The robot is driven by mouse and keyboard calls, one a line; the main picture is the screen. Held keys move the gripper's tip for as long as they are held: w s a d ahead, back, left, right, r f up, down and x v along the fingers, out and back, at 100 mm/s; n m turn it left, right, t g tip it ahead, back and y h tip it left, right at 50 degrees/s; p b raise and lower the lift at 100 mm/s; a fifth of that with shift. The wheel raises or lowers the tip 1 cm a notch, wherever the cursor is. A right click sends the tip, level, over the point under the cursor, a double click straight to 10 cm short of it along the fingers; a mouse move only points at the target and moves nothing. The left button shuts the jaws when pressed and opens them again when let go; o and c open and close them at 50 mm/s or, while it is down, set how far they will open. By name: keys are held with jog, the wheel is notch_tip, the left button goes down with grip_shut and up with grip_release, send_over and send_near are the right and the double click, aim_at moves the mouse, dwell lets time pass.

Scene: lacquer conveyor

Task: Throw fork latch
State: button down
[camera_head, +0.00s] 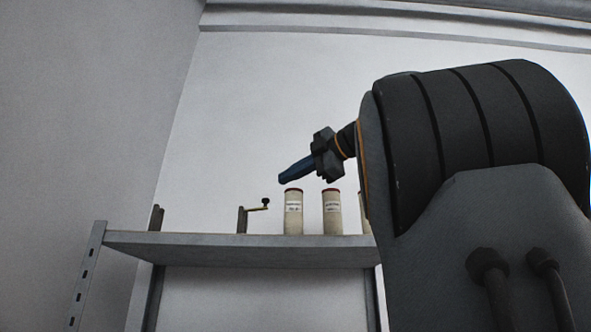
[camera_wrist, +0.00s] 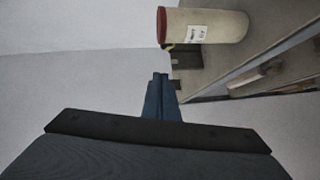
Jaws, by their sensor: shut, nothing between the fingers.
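The fork latch (camera_head: 243,217) stands on the shelf, left of the canisters. It is an upright bracket with a thin brass arm reaching right to a dark knob (camera_head: 266,201). In the wrist view a dark bracket with a brass bit (camera_wrist: 187,60) shows beyond the fingertips, partly hidden by a canister; it looks like the latch. My gripper (camera_head: 282,180) is shut and empty, with blue fingers pointing down-left, above the canisters and apart from the latch. Its fingertips (camera_wrist: 160,76) also show in the wrist view, held together.
Cream canisters with red lids stand on the shelf, one (camera_head: 293,212) right of the latch and another (camera_head: 332,212) beside it; a third is mostly hidden behind my arm. The shelf (camera_head: 240,250) has a metal upright (camera_head: 85,275) at left. The air above the latch is clear.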

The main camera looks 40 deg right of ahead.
jog(key=w+f+p, duration=0.1)
jog(key=w+p, duration=0.3)
jog(key=w, duration=0.4)
jog(key=shift+w+d+f, duration=0.3)
jog(key=shift+f, duration=0.05)
jog(key=shift+w, duration=0.1)
